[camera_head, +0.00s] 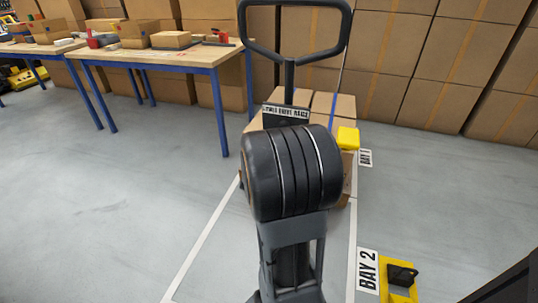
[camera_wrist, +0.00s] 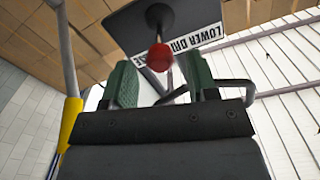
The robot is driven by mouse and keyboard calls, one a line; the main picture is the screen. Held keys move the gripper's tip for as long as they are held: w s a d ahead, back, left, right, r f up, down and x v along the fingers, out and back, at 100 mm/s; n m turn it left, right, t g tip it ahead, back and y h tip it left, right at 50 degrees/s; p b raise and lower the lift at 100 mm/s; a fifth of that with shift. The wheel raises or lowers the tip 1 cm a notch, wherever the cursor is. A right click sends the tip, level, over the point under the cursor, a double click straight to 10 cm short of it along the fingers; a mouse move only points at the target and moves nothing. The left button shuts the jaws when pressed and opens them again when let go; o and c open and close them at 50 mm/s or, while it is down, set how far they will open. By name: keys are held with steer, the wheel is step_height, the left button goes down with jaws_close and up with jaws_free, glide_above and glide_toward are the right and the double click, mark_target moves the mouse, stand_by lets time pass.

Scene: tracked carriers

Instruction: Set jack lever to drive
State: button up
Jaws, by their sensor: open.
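The jack's lever ends in a red knob (camera_wrist: 160,57), seen in the wrist view in front of a label plate (camera_wrist: 197,40) reading "LOWER DRI...", the rest hidden. My gripper (camera_wrist: 161,76) is open, its two green-padded fingers on either side of the knob in the picture. I cannot tell whether the knob lies between the pads or just beyond them. In the head view the jack's black loop handle (camera_head: 288,58) stands upright above the label plate (camera_head: 286,111), which reads "LOWER DRIVE RAISE". My dark arm hides the lever and my gripper there.
Cartons (camera_head: 333,104) stand behind the jack. A workbench (camera_head: 180,56) with boxes is at the left, and stacked cartons (camera_head: 430,50) line the back. A yellow floor bracket (camera_head: 401,277) sits by the "BAY 2" sign (camera_head: 367,271) at lower right. Open floor lies left.

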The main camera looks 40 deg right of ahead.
steer(key=b+v, duration=0.8)
steer(key=v, duration=0.1)
stand_by(0.6)
